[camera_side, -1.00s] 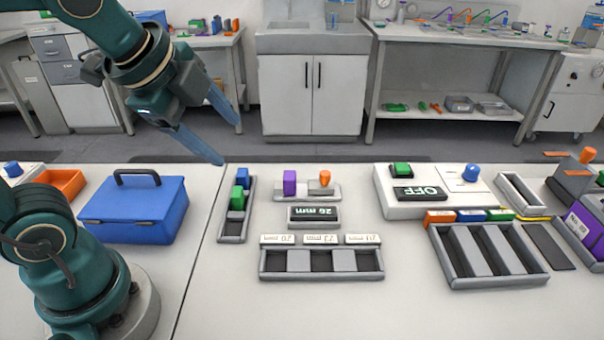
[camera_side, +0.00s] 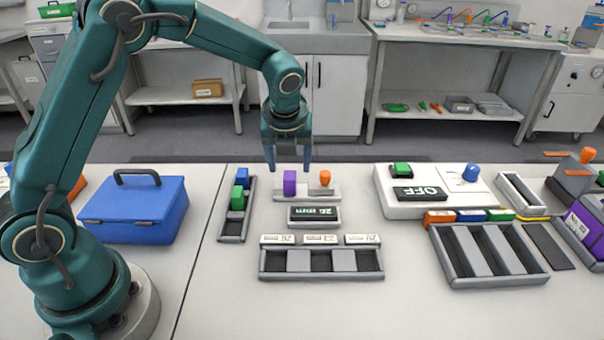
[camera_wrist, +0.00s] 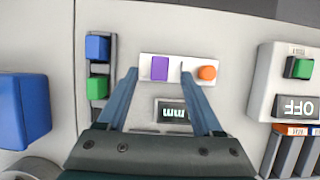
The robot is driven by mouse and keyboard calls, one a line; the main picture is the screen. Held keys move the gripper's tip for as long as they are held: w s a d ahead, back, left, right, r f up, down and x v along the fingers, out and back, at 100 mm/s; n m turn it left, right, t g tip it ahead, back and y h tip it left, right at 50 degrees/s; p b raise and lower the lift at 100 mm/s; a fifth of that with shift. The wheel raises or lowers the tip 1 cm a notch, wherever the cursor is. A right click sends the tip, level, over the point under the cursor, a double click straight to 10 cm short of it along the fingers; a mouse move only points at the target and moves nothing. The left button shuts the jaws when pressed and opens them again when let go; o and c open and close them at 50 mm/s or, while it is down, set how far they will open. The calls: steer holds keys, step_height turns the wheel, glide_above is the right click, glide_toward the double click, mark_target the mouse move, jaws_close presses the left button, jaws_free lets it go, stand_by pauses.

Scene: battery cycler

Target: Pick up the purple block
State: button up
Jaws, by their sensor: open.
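The purple block (camera_side: 290,183) stands upright on a small light-grey gauge plate (camera_side: 310,196), left of an orange knob (camera_side: 325,177). In the wrist view the purple block (camera_wrist: 160,68) lies beyond the fingertips and between their lines, nearer the left one. My gripper (camera_side: 289,170) is open and empty, pointing down above and seemingly behind the block in the side view. In the wrist view my gripper's two blue fingers (camera_wrist: 160,72) are spread apart. I cannot tell the exact height gap to the block.
A grey tray (camera_side: 233,228) with a blue block (camera_side: 242,178) and a green block (camera_side: 238,198) lies to the left. A display (camera_side: 314,216) and slotted rack (camera_side: 320,277) lie in front. A white OFF box (camera_side: 420,208) stands right, a blue case (camera_side: 135,212) far left.

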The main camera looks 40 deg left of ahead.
mark_target(290, 174)
steer(key=shift+x, duration=1.9)
jaws_close()
steer(key=shift+r, duration=0.2)
